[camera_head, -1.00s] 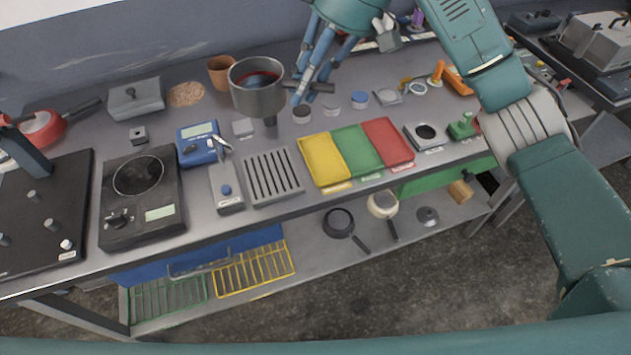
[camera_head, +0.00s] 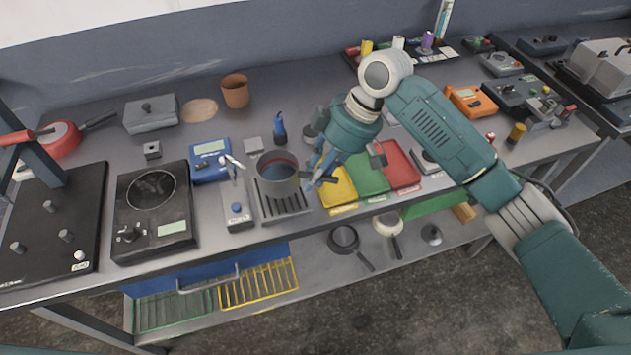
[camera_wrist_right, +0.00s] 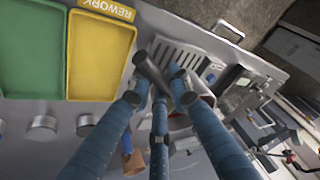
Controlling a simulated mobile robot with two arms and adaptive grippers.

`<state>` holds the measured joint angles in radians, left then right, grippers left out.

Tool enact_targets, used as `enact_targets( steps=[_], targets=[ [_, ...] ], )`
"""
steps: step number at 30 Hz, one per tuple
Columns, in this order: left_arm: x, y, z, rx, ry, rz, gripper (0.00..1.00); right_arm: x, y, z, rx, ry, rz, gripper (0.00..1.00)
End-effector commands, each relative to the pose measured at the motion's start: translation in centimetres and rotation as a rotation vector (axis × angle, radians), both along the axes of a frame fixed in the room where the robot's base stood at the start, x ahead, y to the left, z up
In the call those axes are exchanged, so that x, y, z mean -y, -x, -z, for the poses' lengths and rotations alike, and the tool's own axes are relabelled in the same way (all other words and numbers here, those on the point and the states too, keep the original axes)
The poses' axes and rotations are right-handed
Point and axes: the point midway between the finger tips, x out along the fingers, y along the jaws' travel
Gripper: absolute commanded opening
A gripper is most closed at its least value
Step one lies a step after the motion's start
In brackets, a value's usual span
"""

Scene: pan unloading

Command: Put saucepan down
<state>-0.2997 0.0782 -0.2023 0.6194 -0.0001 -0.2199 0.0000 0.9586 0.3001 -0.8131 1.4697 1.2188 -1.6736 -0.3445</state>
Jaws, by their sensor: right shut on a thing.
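The saucepan (camera_head: 279,172) is a grey metal pot with a reddish inner rim and something dark inside. In the head view it is upright over the slotted grey rack (camera_head: 284,207); I cannot tell whether it touches it. My right gripper (camera_head: 318,178) is at its right side, shut on its handle. In the right wrist view the blue fingers (camera_wrist_right: 161,88) close around the dark handle (camera_wrist_right: 152,74), and the pot (camera_wrist_right: 199,122) shows partly behind them. The rack (camera_wrist_right: 185,58) lies beyond the handle. My left gripper is not in view.
A yellow tray (camera_head: 335,186), a green tray and a red tray stand right of the rack. A grey device with a blue knob (camera_head: 236,208) and a hotplate (camera_head: 153,215) are to the left.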

Motion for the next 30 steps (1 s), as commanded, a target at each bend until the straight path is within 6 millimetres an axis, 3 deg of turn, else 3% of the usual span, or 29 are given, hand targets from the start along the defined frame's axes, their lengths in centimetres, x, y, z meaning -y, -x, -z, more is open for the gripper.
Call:
enact_targets(
  steps=[6,17,18,20,30],
  targets=[
    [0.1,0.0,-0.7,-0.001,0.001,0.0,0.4,0.0,0.0,2.9,-0.001,0.0,0.001,0.0],
    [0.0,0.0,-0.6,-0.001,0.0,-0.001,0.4,0.0,0.0,3.4,-0.001,-0.001,0.0,0.0],
    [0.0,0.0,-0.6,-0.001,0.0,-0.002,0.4,0.0,0.0,3.5,-0.002,0.001,0.0,0.26],
    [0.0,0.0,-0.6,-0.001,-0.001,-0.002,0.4,0.0,0.0,3.5,-0.002,0.001,0.0,0.37],
    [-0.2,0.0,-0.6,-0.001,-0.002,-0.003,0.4,0.0,0.0,3.1,0.0,0.0,0.0,0.37]
  ],
)
